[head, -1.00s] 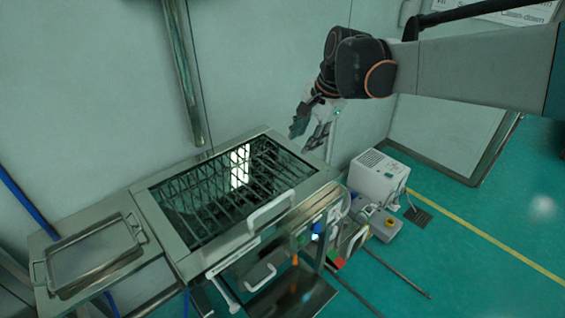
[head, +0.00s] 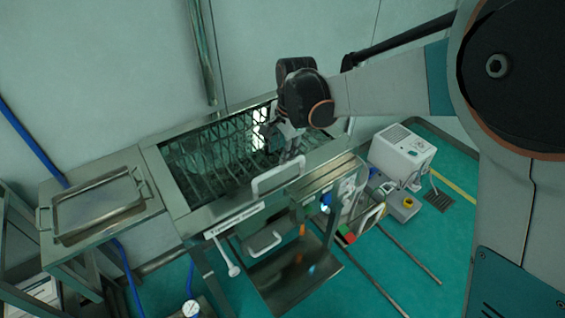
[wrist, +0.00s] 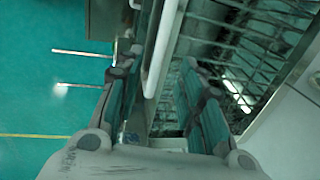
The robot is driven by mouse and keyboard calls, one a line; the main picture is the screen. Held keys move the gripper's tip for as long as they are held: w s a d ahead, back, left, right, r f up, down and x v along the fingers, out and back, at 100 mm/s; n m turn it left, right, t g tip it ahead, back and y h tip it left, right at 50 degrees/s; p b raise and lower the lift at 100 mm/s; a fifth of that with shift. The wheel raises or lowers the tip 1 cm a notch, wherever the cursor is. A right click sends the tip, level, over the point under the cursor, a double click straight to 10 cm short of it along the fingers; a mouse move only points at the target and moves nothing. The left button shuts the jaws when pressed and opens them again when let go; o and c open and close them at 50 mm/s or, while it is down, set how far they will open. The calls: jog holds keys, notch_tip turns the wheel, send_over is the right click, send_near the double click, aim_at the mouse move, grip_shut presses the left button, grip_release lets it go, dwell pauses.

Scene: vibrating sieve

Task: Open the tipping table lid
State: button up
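The tipping table (head: 180,208) is a steel frame with a dark barred, see-through top, the lid (head: 205,165), which lies flat. A white bar handle (head: 278,178) stands up at its front edge. My gripper (head: 291,150) is just behind and above this handle at the right part of the lid. In the wrist view my gripper (wrist: 160,100) is open, with one finger on each side of the white handle (wrist: 163,50). The bars of the lid (wrist: 250,50) show to the right. Whether a finger touches the handle cannot be told.
A steel tray (head: 98,205) sits on a side shelf at left. A second white handle (head: 264,243) is lower on the front, beside a label (head: 233,218). A white box unit (head: 402,152) and a grey control box (head: 404,205) stand at right. The wall is close behind.

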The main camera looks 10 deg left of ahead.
aim_at(280, 167)
jog(key=f, duration=0.2)
jog(key=f+b, duration=0.1)
jog(key=f, duration=0.2)
jog(key=w+a+f, duration=0.1)
jog(key=f, duration=0.1)
jog(key=shift+f+b, duration=0.35)
grip_shut()
